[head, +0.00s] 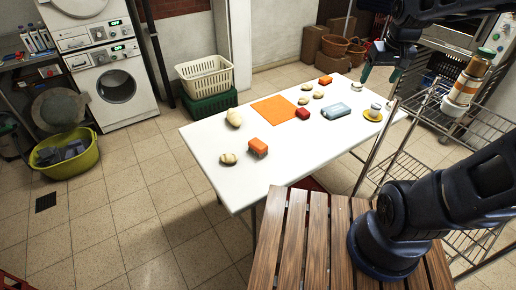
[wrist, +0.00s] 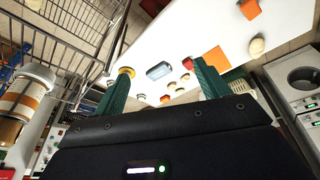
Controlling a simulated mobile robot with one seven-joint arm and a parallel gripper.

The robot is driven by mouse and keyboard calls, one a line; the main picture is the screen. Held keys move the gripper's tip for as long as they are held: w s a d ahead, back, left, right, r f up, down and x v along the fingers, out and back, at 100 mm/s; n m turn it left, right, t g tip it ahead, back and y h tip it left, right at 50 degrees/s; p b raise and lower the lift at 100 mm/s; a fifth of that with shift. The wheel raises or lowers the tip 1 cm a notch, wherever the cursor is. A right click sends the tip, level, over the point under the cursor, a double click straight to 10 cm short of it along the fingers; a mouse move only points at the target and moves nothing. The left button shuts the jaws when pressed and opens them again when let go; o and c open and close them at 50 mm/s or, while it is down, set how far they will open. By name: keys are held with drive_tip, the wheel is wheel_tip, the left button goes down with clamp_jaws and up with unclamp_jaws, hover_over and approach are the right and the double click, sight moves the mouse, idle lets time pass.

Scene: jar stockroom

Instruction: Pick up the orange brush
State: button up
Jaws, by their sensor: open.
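Two small orange blocks lie on the white table (head: 215,165). The nearer one (head: 258,147), with a darker lower side, looks most like the orange brush and appears at the top of the wrist view (wrist: 250,9). The other orange block (head: 325,80) lies at the table's far end; I cannot tell for sure which is the brush. My gripper (head: 381,76) is open and empty above the far right end of the table, well away from the nearer block. In the wrist view its green fingers (wrist: 160,82) stand wide apart.
Around lie an orange mat (head: 270,106), a dark red block (head: 303,113), a grey-blue container (head: 336,111), a yellow saucer (head: 372,116) and several pale, stone-like lumps. A wire rack with jars (head: 466,85) stands at right. The table's near left part is mostly clear.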

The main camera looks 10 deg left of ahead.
drive_tip(key=w+a+f+n+g, duration=0.1)
drive_tip(key=w+a+f, duration=0.2)
drive_tip(key=w+a, duration=0.15)
drive_tip(key=w+a+f+n, duration=0.1)
drive_tip(key=w+a+f, duration=0.15)
drive_tip(key=a, duration=0.25)
drive_tip(key=n+g, duration=0.2)
drive_tip(key=n, duration=0.4)
hover_over(257, 143)
wheel_tip(257, 143, down, 26)
drive_tip(key=shift+w+a+f, duration=0.15)
drive_tip(key=shift+f, duration=0.05)
drive_tip(key=f, duration=1)
drive_tip(key=shift+d+f, duration=0.1)
drive_tip(key=shift+d, duration=0.1)
drive_tip(key=c, duration=1.1)
